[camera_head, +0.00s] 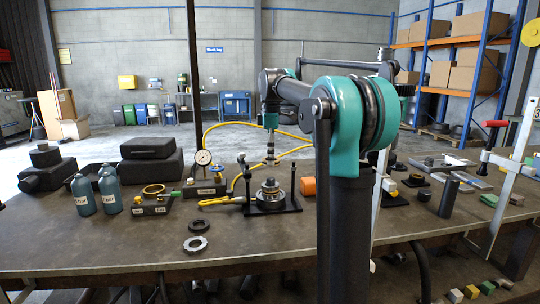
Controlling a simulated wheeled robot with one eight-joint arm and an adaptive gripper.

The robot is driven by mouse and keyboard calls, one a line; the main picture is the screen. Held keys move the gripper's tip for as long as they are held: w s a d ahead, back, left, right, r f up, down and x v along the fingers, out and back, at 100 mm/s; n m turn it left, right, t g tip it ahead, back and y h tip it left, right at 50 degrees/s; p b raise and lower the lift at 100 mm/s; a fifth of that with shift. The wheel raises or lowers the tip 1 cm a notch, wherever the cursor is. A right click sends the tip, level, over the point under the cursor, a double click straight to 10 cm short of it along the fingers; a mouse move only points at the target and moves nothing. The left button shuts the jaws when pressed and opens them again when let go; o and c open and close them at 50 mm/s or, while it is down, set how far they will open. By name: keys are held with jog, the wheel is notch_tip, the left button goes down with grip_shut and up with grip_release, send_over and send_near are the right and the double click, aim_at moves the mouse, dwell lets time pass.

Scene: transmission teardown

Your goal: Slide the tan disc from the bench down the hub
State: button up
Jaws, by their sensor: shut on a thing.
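My gripper (270,158) points straight down above the hub (270,187), which stands upright in a black fixture (271,207) on the bench. My gripper is shut on a thin flat disc (271,163), seen nearly edge-on just over the hub top. It is too small here to make out its colour clearly; I take it for the tan disc. A small gap seems to show between disc and hub, but I cannot tell whether they line up. A light grey ring (195,245) and a dark ring (199,226) lie flat on the bench in front of the fixture.
A dial gauge (203,158) and yellow hose (220,200) are left of the fixture. Two blue-grey bottles (84,196) stand farther left. The bench (110,243) is clear at front left.

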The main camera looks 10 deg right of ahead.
aim_at(271, 178)
jog(key=shift+f, duration=3.95)
jog(key=o, duration=1.4)
jog(key=shift+c, duration=0.2)
notch_tip(271, 178, up, 19)
jog(key=shift+a, duration=0.1)
